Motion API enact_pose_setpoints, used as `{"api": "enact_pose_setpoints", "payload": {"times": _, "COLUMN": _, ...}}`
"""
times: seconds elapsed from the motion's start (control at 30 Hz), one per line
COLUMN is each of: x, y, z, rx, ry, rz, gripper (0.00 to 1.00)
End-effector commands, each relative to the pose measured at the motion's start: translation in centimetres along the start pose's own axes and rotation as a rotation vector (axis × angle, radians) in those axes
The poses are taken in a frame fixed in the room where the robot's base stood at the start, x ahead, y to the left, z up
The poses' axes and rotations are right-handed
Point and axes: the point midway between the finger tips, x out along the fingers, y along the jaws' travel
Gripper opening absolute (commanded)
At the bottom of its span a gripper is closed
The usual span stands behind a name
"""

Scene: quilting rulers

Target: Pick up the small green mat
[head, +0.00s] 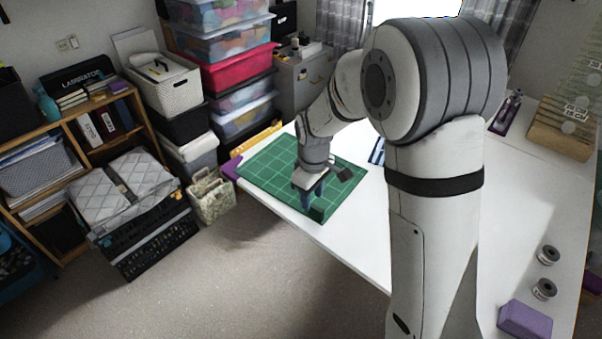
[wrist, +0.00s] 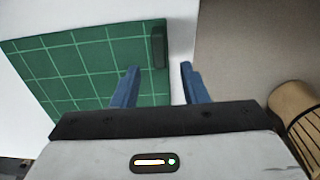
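The green mat (head: 268,172) with a pale grid lies flat at the table's far left corner. In the wrist view the mat (wrist: 85,62) fills the upper left. A small dark green block (wrist: 158,45) sits at its edge; it also shows in the head view (head: 317,213). My gripper (wrist: 160,68) is open and empty, with blue fingers apart. In the wrist picture the left finger is over the mat and the right finger is beyond its edge, with the block ahead between them. In the head view my gripper (head: 311,192) is over the mat's near edge. I cannot tell its exact height.
The white table (head: 345,245) is bare along its near edge. A light patterned bag (head: 210,197) and stacked storage bins (head: 235,80) stand beyond the table on the left.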

Motion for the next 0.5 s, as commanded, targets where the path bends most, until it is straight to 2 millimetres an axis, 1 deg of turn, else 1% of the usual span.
{"api": "enact_pose_setpoints", "payload": {"times": 0.2, "x": 3.1, "y": 0.0, "z": 0.6, "rx": 0.001, "ry": -0.004, "rz": -0.003, "gripper": 0.4}}
{"api": "enact_pose_setpoints", "payload": {"times": 0.3, "x": 4.3, "y": 0.0, "z": 0.5, "rx": 0.001, "ry": -0.003, "rz": -0.002, "gripper": 0.4}}
{"api": "enact_pose_setpoints", "payload": {"times": 0.4, "x": 4.9, "y": 0.0, "z": 0.5, "rx": 0.001, "ry": -0.001, "rz": -0.001, "gripper": 0.4}}
{"api": "enact_pose_setpoints", "payload": {"times": 0.5, "x": 4.9, "y": 0.0, "z": 0.5, "rx": 0.001, "ry": -0.001, "rz": 0.0, "gripper": 0.4}}
